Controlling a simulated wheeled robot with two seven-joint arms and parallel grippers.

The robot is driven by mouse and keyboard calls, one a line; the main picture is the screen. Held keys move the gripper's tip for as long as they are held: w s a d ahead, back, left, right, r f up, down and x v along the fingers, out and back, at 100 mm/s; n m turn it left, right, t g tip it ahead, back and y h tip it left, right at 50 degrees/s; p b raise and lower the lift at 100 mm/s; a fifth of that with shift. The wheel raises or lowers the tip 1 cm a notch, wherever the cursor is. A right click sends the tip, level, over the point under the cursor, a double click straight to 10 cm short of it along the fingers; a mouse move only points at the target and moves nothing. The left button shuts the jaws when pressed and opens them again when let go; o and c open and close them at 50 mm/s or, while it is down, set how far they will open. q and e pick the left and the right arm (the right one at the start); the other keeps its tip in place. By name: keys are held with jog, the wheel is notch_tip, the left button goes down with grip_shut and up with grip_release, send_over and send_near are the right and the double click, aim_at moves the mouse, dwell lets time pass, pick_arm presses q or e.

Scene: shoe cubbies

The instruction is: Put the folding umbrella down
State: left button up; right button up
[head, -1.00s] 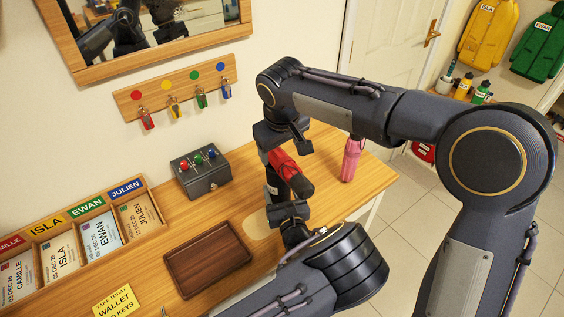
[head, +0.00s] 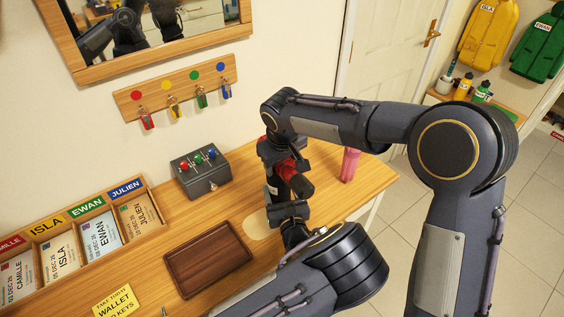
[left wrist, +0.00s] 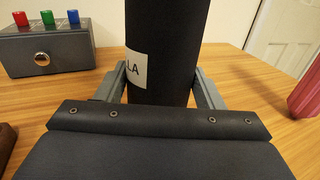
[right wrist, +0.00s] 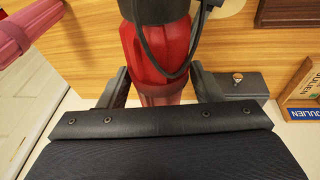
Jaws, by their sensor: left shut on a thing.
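The folding umbrella shows in the head view as a red part (head: 288,169) and a dark part with a white label. In the left wrist view its dark cylinder (left wrist: 165,40) stands between the fingers, with a label reading "LA" in part. My left gripper (left wrist: 162,88) is shut on it, above the wooden table. In the right wrist view its red part (right wrist: 165,55) has a black end and a strap loop. My right gripper (right wrist: 160,90) is open, its fingers on either side of the red part. My right wrist hides some of the umbrella in the head view.
A pale oval patch (head: 262,228) lies bare beside the tray. Hooks with keys hang above.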

jog(key=c, duration=1)
notch_tip(320, 180, up, 10)
jog(key=shift+r, duration=0.1)
